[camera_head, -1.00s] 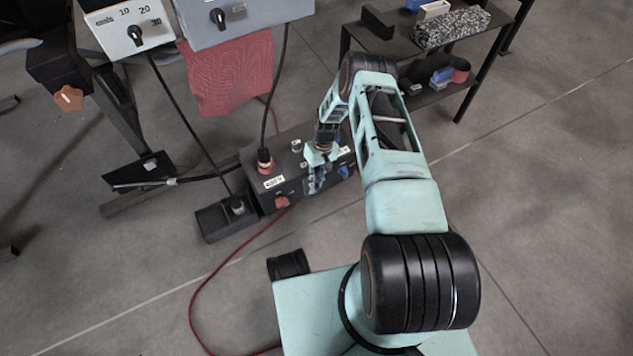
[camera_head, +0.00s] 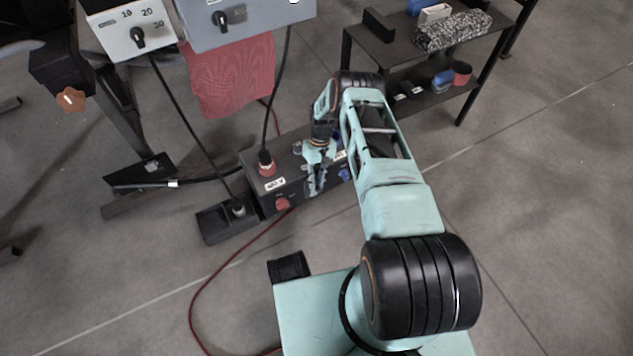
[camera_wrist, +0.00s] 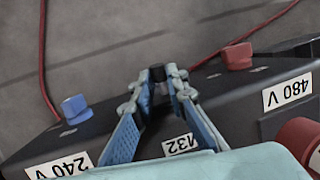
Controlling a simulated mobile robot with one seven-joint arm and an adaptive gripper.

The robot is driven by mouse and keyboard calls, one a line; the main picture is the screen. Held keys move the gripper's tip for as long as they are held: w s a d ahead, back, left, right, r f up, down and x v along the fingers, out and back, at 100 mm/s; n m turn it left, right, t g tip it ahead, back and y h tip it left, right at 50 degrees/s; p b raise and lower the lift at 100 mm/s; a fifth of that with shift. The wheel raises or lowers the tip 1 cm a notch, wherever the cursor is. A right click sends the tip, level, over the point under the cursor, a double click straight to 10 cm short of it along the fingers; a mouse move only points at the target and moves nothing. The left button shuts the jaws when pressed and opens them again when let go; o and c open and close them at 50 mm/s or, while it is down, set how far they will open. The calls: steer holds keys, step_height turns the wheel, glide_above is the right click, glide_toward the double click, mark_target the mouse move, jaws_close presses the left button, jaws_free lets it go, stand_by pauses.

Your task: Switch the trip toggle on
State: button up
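A black box with 240 V (camera_wrist: 58,168), 132 (camera_wrist: 180,145) and 480 V (camera_wrist: 287,92) labels stands on the floor; its dark body (camera_head: 295,190) shows in the head view. A blue knob (camera_wrist: 76,108) and a red knob (camera_wrist: 238,56) sit on its far face in the wrist view. My gripper (camera_wrist: 164,84) points down at the box between these knobs, fingers apart and angled together toward the tips. A small dark piece shows at the tips; I cannot tell whether it is the trip toggle. In the head view my gripper (camera_head: 316,188) overlaps the box's front.
Panels with dials (camera_head: 137,38) and a red cloth (camera_head: 228,80) hang behind. A shelf (camera_head: 400,65) stands at back right. A red cable crosses the floor.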

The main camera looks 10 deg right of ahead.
steer(key=o, duration=0.4)
steer(key=shift+c, duration=0.2)
steer(key=v, duration=1.2)
steer(key=shift+d, duration=0.1)
